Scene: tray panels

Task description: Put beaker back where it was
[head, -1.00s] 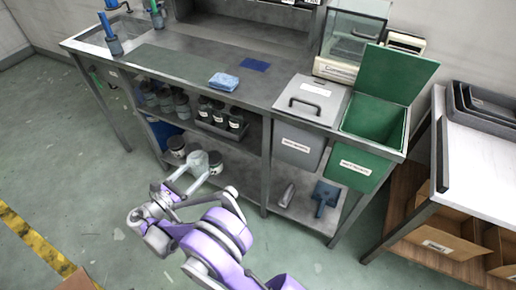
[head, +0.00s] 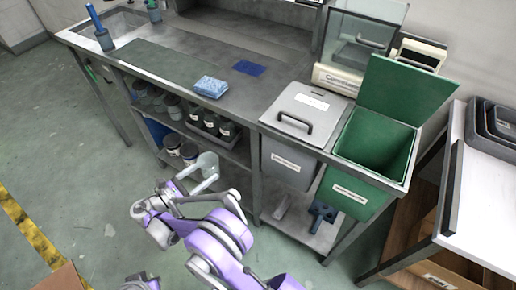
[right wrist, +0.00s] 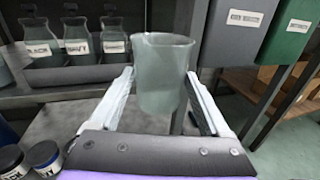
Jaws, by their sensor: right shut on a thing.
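A clear, pale beaker (head: 207,166) is held upright at the front of the bench's lower shelf. My right gripper (head: 192,183) is shut on it. In the right wrist view the beaker (right wrist: 162,80) stands between the two pale fingers of the gripper (right wrist: 160,100), one on each side. My left gripper is not in view; only a purple and white piece of my own body shows at the bottom edge of the head view.
Labelled flasks (right wrist: 78,38) stand in a dark tray (right wrist: 75,76) behind the beaker. Two dark jars (right wrist: 45,157) are at lower left. A bench leg (head: 256,180) and grey and green bins (head: 360,185) are to the right. A blue tool (head: 322,214) lies on the lower shelf.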

